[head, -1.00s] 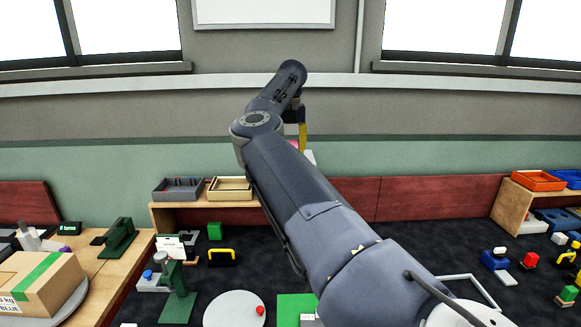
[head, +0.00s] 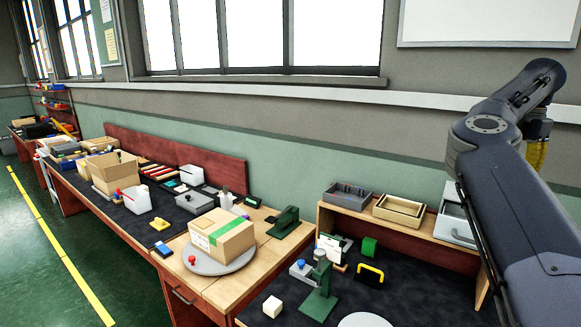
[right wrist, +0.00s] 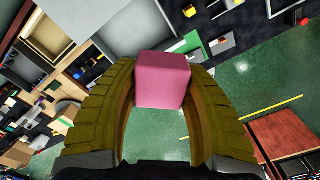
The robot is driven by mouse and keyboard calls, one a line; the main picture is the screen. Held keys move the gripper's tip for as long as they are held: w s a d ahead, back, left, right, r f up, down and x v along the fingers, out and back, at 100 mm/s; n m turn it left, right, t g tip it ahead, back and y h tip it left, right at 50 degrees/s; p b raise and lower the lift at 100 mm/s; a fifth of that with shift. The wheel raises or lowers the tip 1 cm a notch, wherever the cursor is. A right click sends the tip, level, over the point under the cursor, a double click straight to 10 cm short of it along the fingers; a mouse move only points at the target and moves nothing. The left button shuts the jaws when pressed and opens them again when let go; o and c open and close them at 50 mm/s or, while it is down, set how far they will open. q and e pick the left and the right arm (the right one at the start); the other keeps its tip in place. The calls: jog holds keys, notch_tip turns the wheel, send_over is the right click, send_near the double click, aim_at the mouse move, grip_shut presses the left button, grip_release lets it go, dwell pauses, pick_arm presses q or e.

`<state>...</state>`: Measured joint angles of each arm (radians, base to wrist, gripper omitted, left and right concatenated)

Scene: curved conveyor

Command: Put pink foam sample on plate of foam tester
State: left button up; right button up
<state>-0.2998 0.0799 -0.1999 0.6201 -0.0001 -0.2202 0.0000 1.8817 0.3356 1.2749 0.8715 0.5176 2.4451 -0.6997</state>
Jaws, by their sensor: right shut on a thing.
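The pink foam sample (right wrist: 163,82) is a pink block between the yellow fingers of my right gripper (right wrist: 160,72) in the right wrist view. The gripper is shut on it and holds it up in the air. In the head view the yellow of the right gripper (head: 537,150) shows at the far right, high above the benches; the foam is not visible there. A green stand with an upright column (head: 320,285) is on the dark mat, and a second green device (head: 286,221) is on the wooden bench. I cannot tell which is the foam tester. My left gripper is out of view.
A cardboard box with green tape (head: 222,240) sits on a round grey plate (head: 208,266). A white cube (head: 272,306), a green cube (head: 369,246) and a yellow-handled block (head: 369,274) are near the stand. Trays (head: 400,209) stand on a raised shelf behind.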

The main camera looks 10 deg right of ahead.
jog(key=s+a+r+m, duration=0.1)
jog(key=s+a+m, duration=0.1)
jog(key=s+m, duration=0.65)
jog(key=s+a+m, duration=0.3)
jog(key=s+m, duration=0.5)
jog(key=s, duration=0.2)
jog(key=s+a+f+m, duration=0.1)
jog(key=s+a+m, duration=0.4)
jog(key=a, duration=0.4)
jog(key=s+a+f+m, duration=0.2)
jog(key=s+a+m, duration=0.3)
jog(key=a, duration=0.3)
jog(key=shift+s+a, duration=0.15)
jog(key=shift+a, duration=0.25)
